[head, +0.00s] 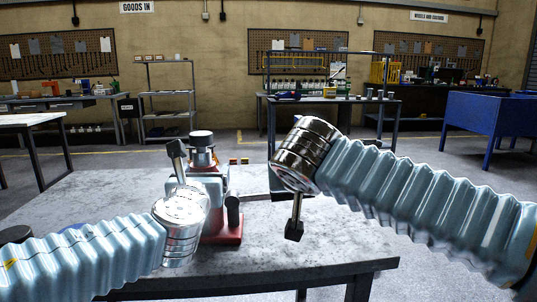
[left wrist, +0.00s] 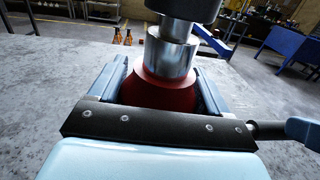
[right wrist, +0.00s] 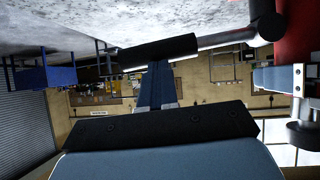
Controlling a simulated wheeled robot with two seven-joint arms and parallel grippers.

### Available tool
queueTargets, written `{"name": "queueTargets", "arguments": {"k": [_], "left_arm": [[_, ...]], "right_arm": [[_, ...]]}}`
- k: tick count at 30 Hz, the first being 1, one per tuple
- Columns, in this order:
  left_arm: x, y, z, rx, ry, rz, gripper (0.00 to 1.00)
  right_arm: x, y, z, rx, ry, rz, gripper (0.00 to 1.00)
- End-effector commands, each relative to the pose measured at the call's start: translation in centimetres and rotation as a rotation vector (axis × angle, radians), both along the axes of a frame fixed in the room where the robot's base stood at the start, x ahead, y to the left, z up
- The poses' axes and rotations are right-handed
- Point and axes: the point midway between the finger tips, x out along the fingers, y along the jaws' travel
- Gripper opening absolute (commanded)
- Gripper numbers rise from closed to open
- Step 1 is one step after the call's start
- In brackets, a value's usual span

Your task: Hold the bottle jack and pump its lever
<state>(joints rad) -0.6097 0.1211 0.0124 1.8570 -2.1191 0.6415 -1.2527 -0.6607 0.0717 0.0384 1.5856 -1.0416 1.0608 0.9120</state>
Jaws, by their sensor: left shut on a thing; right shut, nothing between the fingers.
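The red bottle jack (head: 222,228) stands upright on the grey table, with a chrome ram and dark cap on top. My left gripper (head: 210,187) is shut around the jack's red body. In the left wrist view its fingers (left wrist: 165,85) lie on both sides of the body (left wrist: 165,93), below the ram. In the right wrist view, the lever has a chrome rod and a black grip (right wrist: 158,52). My right gripper (right wrist: 155,88) is shut and empty, its tips at the grip; contact is unclear. My right wrist hides it in the head view.
The table top (head: 110,200) is mostly clear around the jack. Small orange-topped items (left wrist: 122,37) stand behind it. Shelves, workbenches and a blue bin (head: 490,122) are farther back, beyond open floor.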

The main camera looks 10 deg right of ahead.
Motion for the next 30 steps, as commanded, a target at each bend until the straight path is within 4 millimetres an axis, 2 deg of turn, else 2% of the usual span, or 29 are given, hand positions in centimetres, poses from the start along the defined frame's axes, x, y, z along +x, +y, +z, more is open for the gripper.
{"name": "queueTargets", "arguments": {"k": [1,5,8,12,21,25,30], "left_arm": [[-0.1,0.0,0.1,-0.005,-0.002,-0.001,0.23],[-0.1,0.0,0.1,-0.005,-0.002,0.0,0.23],[-0.1,0.0,0.1,-0.005,-0.002,0.0,0.23],[0.0,0.0,0.1,-0.004,-0.002,0.0,0.23],[0.0,0.0,0.1,-0.002,-0.001,0.0,0.23],[0.0,0.0,0.0,-0.001,-0.001,0.0,0.23],[0.0,0.0,0.0,0.0,-0.001,-0.001,0.23]], "right_arm": [[0.1,-0.1,-0.5,-0.005,0.011,-0.005,0.0],[0.0,-0.1,-0.1,-0.005,0.01,-0.005,0.0],[-0.2,0.1,1.0,-0.002,0.006,-0.004,0.0],[-0.7,0.5,3.9,0.001,0.001,-0.002,0.0],[-6.5,1.4,7.7,0.001,-0.001,0.002,0.0],[-8.0,1.6,8.8,0.0,-0.001,0.0,0.0],[-9.0,1.8,9.4,0.0,0.0,0.0,0.0]]}}
